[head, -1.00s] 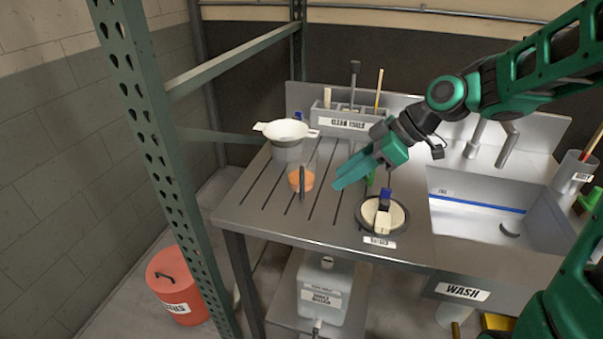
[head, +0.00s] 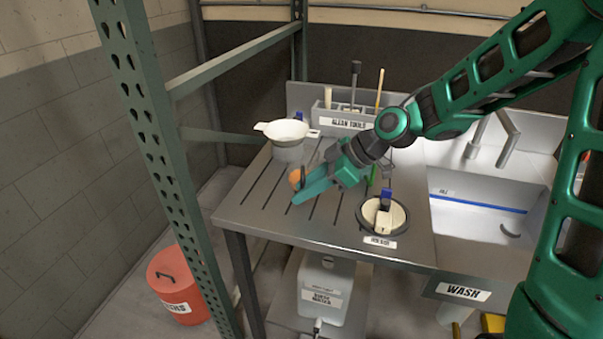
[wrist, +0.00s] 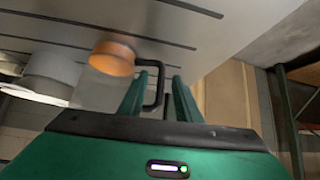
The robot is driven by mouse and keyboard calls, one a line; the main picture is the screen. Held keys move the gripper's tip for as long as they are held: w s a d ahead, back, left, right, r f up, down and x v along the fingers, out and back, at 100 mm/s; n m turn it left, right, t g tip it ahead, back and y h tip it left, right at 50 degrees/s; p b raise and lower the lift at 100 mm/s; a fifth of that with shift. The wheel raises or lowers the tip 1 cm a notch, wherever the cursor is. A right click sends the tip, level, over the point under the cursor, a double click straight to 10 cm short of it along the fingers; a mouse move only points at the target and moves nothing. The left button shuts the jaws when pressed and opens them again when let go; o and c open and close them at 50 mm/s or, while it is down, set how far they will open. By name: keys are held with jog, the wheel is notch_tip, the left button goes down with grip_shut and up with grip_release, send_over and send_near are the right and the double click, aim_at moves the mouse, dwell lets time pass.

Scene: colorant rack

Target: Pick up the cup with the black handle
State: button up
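The cup (head: 295,177) with the black handle stands on the slotted metal counter. Its orange part shows just beyond my fingertips in the head view. In the wrist view the cup (wrist: 112,58) looks clear with orange at the counter end, and its black handle (wrist: 161,84) sticks out towards my gripper. My gripper (head: 304,190) is low over the counter, right beside the cup. In the wrist view my gripper (wrist: 163,80) has its fingers apart, with the handle's outer bar appearing between them. I cannot tell whether either finger touches it.
A pale pot with a strainer-like bowl (head: 284,131) stands behind the cup. A round holder with brushes (head: 383,214) is on the right near the counter's front. A clean-tools rack (head: 342,121) stands at the back, and a sink (head: 480,207) lies further right.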

jog(key=shift+w+a+f, duration=0.1)
jog(key=shift+a+f, duration=0.25)
grip_shut()
jog(key=shift+r, duration=0.15)
